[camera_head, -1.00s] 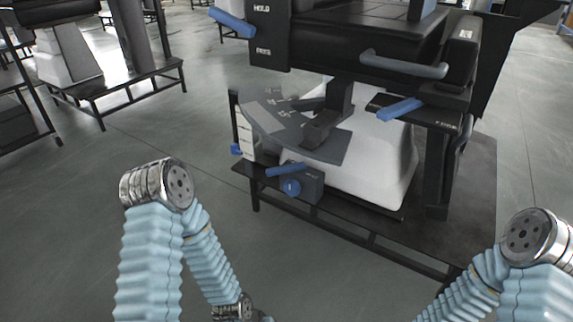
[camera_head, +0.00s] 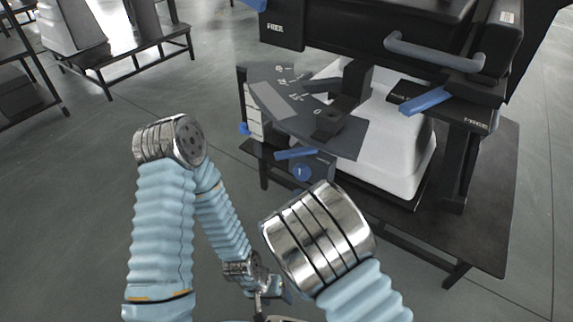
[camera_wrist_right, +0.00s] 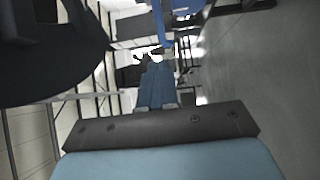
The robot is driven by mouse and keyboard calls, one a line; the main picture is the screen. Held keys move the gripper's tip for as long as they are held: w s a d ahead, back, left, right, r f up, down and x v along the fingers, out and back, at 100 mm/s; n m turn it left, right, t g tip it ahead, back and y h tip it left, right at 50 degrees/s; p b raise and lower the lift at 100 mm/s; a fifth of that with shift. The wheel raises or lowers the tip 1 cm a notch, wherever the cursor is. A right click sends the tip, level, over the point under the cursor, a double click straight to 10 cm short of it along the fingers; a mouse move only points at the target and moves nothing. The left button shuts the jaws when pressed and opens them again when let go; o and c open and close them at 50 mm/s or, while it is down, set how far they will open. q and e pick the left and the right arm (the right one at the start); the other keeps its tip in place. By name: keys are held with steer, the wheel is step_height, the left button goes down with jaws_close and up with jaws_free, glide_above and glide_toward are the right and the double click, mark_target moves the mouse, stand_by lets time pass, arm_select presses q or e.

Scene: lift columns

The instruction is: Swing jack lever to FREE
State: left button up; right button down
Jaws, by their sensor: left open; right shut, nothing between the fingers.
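A column with a black head stands on a table. Another blue lever (camera_head: 256,4), cut by the top edge, sits by a black block marked FREE (camera_head: 275,28). A small blue lever (camera_head: 296,153) lies above a blue knob (camera_head: 301,172). I cannot tell which is the jack lever. My left gripper (camera_head: 262,303) is open, low in the head view, and partly hidden.
A grey curved scale plate (camera_head: 305,110) sticks out in front of the white column base (camera_head: 395,150). A grey bar handle (camera_head: 435,55) crosses the head's front. The dark table (camera_head: 485,200) has bare room at right.

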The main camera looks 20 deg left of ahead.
mark_target(283, 158)
steer(key=b+x, duration=0.1)
steer(key=x, duration=1.2)
